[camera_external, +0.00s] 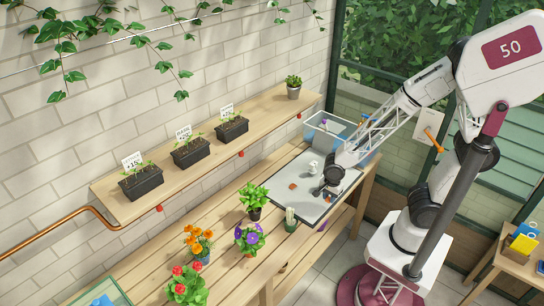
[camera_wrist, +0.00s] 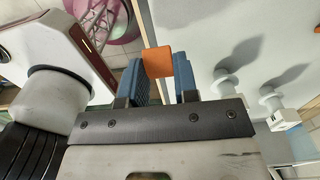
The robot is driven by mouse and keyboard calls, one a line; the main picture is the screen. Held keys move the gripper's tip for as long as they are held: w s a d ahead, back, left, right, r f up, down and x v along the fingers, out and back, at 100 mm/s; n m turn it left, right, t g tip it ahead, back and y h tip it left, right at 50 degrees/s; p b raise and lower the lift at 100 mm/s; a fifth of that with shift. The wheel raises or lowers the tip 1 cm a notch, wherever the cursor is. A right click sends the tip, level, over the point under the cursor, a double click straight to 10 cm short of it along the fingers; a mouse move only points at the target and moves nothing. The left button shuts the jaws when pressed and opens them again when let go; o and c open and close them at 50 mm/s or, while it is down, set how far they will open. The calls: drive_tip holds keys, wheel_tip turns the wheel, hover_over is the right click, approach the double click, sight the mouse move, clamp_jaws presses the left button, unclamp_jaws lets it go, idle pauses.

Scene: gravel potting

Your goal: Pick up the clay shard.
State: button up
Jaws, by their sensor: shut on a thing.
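The clay shard (camera_wrist: 157,61) is a small orange block in the wrist view. My gripper (camera_wrist: 160,78) is shut on it, with one blue finger pad on each side and the shard's end sticking out past the tips. In the external view my gripper (camera_external: 321,190) is low over the right part of the pale tray (camera_external: 318,208) on the bench. How far the shard is above the tray is hard to tell.
White pieces (camera_wrist: 225,82) stand on the tray beside my gripper; a white one (camera_external: 313,168) also shows in the external view. A small orange piece (camera_external: 293,186) lies on the tray. A clear bin (camera_external: 325,125) stands behind, and flowerpots (camera_external: 249,238) stand left.

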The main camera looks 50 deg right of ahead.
drive_tip(key=s+d, duration=0.3)
drive_tip(key=s, duration=0.3)
drive_tip(key=shift+r, duration=0.3)
drive_tip(key=shift+w+a, duration=0.1)
idle(0.4)
